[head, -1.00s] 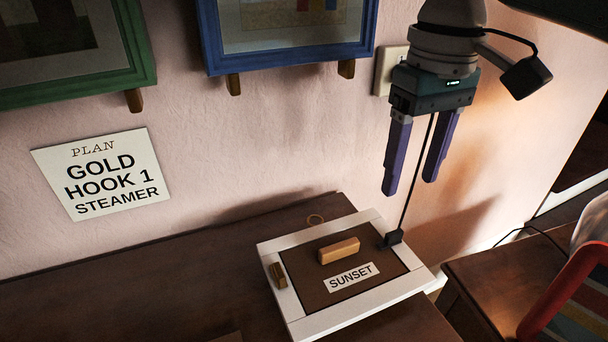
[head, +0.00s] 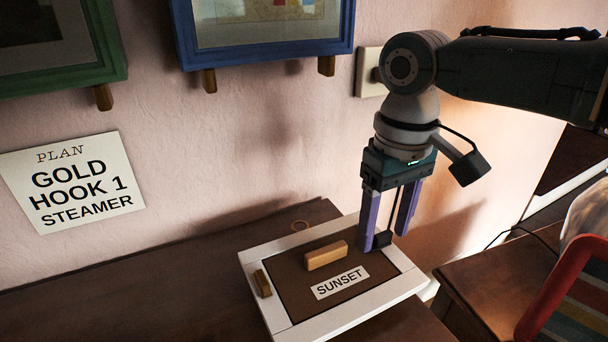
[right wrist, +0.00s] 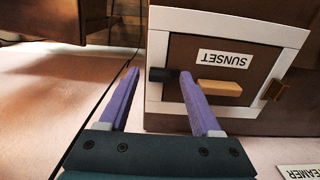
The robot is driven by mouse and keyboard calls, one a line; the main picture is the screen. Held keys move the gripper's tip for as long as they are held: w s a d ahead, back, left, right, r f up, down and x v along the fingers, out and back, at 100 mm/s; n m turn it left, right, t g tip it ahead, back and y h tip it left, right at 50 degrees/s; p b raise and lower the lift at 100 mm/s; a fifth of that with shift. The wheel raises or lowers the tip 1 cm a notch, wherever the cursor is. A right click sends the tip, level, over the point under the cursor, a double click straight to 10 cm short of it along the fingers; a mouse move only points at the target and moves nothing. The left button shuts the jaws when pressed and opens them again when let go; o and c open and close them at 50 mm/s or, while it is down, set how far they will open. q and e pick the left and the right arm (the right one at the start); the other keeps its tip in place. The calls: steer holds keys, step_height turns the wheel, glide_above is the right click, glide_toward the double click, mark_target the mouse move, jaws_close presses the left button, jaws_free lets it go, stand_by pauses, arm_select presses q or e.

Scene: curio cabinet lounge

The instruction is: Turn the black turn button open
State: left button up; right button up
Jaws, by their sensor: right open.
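The black turn button (head: 382,239) sits at the right side of a brown panel (head: 290,285) labelled SUNSET, set in a white frame (head: 408,284). In the right wrist view the black button (right wrist: 162,75) lies between my fingers, close beside the right-hand finger. I cannot tell whether they touch. My right gripper (head: 385,241) is open, pointing down over the button, with its fingertips around it and partly hiding it. In the right wrist view the gripper (right wrist: 160,77) shows both purple fingers apart. My left gripper is not in view.
A wooden block (head: 326,256) stands on the panel, and a small brown piece (head: 262,283) is on the frame's left side. The wall holds a blue frame (head: 262,58) and a PLAN sign (head: 72,182). A red-edged chair (head: 570,262) is right.

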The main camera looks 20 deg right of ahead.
steer(key=shift+c, duration=0.2)
jaws_close()
steer(key=shift+r+n, duration=0.1)
steer(key=shift+n, duration=0.2)
steer(key=n+p, duration=0.2)
steer(key=shift+s+n, duration=0.1)
steer(key=shift+n, duration=0.3)
steer(key=n+p, duration=0.1)
steer(key=n, duration=0.3)
steer(key=shift+s, duration=0.1)
steer(key=n, duration=0.5)
steer(key=shift+d+p, duration=0.15)
steer(key=shift+p, duration=0.25)
steer(key=n, duration=0.5)
steer(key=shift+d, duration=0.15)
steer(key=shift+n, duration=0.3)
